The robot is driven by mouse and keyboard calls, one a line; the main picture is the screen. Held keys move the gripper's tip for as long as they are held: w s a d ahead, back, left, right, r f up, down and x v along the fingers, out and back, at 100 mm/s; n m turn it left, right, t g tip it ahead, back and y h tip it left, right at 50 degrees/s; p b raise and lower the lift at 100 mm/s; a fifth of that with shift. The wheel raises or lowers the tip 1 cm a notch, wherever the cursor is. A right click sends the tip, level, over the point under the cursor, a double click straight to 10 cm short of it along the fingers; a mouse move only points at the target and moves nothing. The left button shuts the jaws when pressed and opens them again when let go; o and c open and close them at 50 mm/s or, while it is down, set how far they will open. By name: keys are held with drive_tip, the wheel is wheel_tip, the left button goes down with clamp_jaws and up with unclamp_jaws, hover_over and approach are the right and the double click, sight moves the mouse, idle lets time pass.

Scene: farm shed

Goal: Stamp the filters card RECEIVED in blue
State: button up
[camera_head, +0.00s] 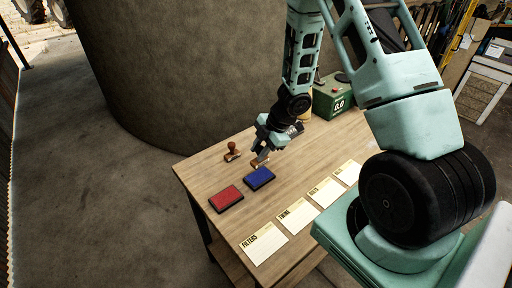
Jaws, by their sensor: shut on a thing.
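The filters card (265,244) lies flat at the front left of the wooden table, the leftmost in a row of cards. Its lines look blank from here. A blue ink pad (259,178) and a red ink pad (225,198) lie behind the cards. One stamp with a brown knob (232,151) stands at the table's back left. My gripper (262,154) is shut on a second wooden stamp (260,162), just behind the blue pad. The fingers partly hide this stamp, and I cannot tell whether it touches the table. The stamps' wording is not readable.
Cards labelled twine (297,215), belts (325,192) and one with an unclear label (347,172) run to the right. A green device reading 0.0 (333,100) stands at the back. A large round concrete column (170,75) rises behind the table.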

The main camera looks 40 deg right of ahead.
sight(259, 164)
drive_tip(key=shift+f+b, duration=2.65)
drive_tip(key=shift+f, duration=0.1)
drive_tip(key=shift+f, duration=0.5)
idle(0.3)
wheel_tip(259, 164, up, 7)
drive_tip(key=p, duration=0.7)
drive_tip(key=shift+r, duration=0.1)
idle(0.4)
